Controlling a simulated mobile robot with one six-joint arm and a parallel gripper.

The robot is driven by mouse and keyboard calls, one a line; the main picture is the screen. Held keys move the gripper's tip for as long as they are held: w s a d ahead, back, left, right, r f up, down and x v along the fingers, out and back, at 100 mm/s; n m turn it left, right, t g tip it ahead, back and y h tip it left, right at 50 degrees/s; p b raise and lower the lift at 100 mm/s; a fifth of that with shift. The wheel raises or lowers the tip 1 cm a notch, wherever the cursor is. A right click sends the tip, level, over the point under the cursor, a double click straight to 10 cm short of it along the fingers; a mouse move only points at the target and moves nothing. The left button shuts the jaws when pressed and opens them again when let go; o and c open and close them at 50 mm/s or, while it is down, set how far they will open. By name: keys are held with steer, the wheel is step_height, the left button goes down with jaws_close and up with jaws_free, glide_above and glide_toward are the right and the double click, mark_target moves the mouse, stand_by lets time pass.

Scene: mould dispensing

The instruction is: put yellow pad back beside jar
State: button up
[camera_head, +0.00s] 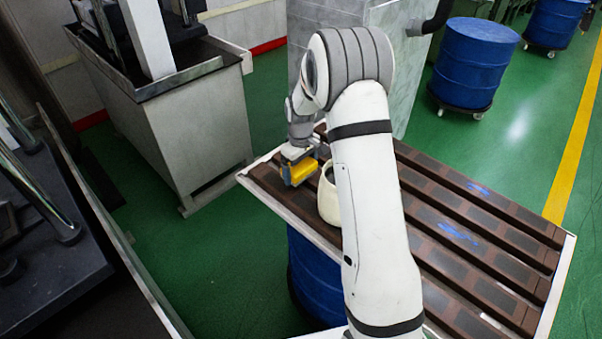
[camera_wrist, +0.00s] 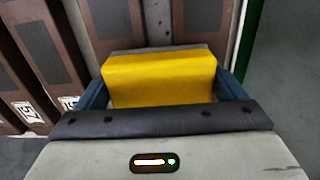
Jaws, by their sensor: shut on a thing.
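The yellow pad (camera_head: 300,171) is held in my gripper (camera_head: 299,180) over the left end of the slatted table. In the wrist view the yellow pad (camera_wrist: 160,77) fills the space between the two blue fingers of my gripper (camera_wrist: 160,88). The gripper is shut on the pad. The cream jar (camera_head: 328,196) stands on the table just right of the pad, partly hidden behind my arm. The jar is not seen in the wrist view. I cannot tell whether the pad touches the table.
The table (camera_head: 480,225) has brown slats with gaps and a pale rim; blue marks lie on its right part. A blue drum (camera_head: 312,283) is under it. A grey machine cabinet (camera_head: 200,120) stands to the left, and another blue drum (camera_head: 471,62) stands behind on the green floor.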

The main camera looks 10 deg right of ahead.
step_height(320, 180, down, 2)
steer(key=shift+f, duration=0.2)
